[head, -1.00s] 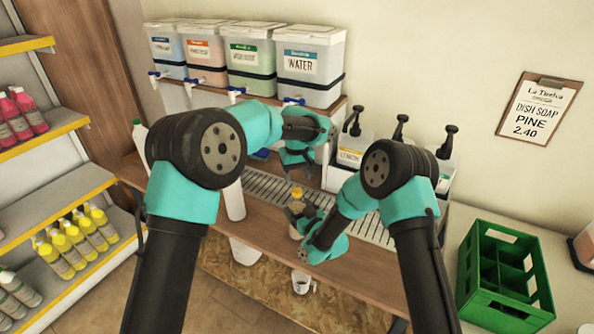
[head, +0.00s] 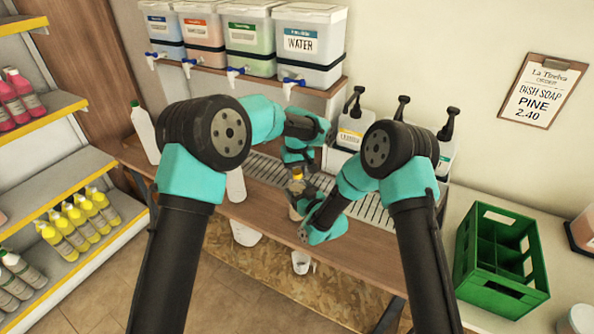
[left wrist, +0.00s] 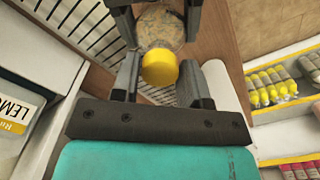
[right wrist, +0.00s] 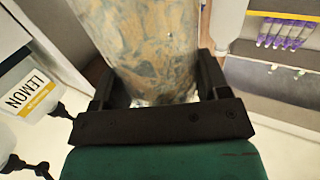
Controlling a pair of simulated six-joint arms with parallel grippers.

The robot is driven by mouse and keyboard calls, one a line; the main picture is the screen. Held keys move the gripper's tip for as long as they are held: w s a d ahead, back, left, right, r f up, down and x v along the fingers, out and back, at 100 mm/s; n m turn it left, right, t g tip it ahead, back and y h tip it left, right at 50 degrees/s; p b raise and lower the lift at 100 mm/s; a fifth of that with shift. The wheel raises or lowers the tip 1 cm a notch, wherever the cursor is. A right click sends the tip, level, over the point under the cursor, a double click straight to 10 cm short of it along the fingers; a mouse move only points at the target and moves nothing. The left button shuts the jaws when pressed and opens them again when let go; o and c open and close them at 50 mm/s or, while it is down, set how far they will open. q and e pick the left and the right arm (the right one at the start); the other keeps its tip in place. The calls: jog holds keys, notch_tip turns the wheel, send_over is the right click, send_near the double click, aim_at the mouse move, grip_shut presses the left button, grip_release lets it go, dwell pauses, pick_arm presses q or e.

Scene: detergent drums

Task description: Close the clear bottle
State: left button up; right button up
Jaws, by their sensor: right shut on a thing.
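The clear bottle (head: 295,207) stands upright over the wooden counter near the drip grate. A yellow cap (left wrist: 160,67) sits at its mouth; whether it is fully tightened I cannot tell. My right gripper (head: 298,212) is shut around the bottle's body, and the right wrist view shows the bottle (right wrist: 150,50) between its fingers. My left gripper (left wrist: 160,82) is open just above the bottle, with one finger on each side of the cap and slight gaps. In the head view, the left fingertips are partly hidden.
Drums with blue taps, including the water drum (head: 308,45), stand on a shelf behind. Pump containers (head: 350,135) stand right of my grippers. A white bottle (head: 145,133) is on the left, and a green crate (head: 505,262) is on the right. The drip grate (head: 262,170) runs along the counter.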

pick_arm(q)
jog(key=c, duration=0.6)
jog(key=m, duration=0.5)
jog(key=o, duration=1.1)
jog(key=shift+c, duration=0.2)
notch_tip(320, 180, up, 12)
pick_arm(e)
jog(key=o, duration=1.8)
